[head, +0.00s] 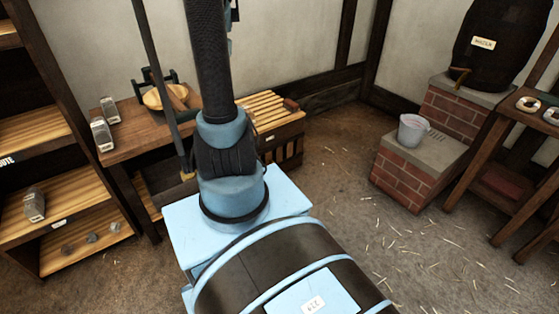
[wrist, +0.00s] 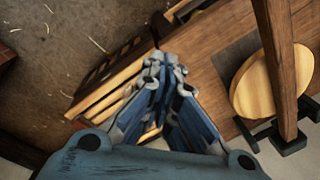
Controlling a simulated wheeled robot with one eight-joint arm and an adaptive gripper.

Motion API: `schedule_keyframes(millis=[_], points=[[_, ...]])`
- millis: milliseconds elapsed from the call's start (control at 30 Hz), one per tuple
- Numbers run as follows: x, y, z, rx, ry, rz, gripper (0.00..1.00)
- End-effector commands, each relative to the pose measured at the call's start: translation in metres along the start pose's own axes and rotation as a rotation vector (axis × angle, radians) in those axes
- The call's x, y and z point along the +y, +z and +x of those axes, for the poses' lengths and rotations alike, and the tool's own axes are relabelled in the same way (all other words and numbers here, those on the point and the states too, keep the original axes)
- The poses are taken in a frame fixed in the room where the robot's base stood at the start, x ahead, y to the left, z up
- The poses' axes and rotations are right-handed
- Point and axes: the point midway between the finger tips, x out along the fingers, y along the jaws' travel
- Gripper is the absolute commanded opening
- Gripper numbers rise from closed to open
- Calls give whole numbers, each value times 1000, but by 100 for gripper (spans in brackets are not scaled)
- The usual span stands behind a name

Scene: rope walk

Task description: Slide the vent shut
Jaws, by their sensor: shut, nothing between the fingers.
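A slatted wooden box (head: 271,108), which seems to hold the vent, stands at the right end of the bench in the head view. Pale slats run across its top, a reddish-brown knob or handle (head: 291,104) sits at the right end, and dark upright bars show on its front. The slats also show in the wrist view (wrist: 98,98), left of my gripper. My gripper (wrist: 164,66) is shut and empty, over the slats' edge beside the bench top. Whether it touches them I cannot tell. In the head view my arm hides the gripper.
The wooden bench (head: 140,148) carries grey blocks (head: 103,132) and a round wooden piece (head: 170,97), which also shows in the wrist view (wrist: 262,85) behind a post. Shelves stand left. A brick block (head: 405,180) with a bucket (head: 412,130) stands right. Straw-strewn floor is clear between.

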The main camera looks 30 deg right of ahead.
Motion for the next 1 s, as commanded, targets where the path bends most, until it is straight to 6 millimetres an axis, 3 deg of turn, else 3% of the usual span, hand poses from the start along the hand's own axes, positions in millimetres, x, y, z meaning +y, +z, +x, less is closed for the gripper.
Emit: schedule_keyframes(millis=[100,467,800,1000], points=[[5,-36,13,-12,-4,73,0],[34,-131,67,-53,-16,289,0],[82,-209,139,-92,-30,490,0],[118,-245,190,-116,-38,608,0]])
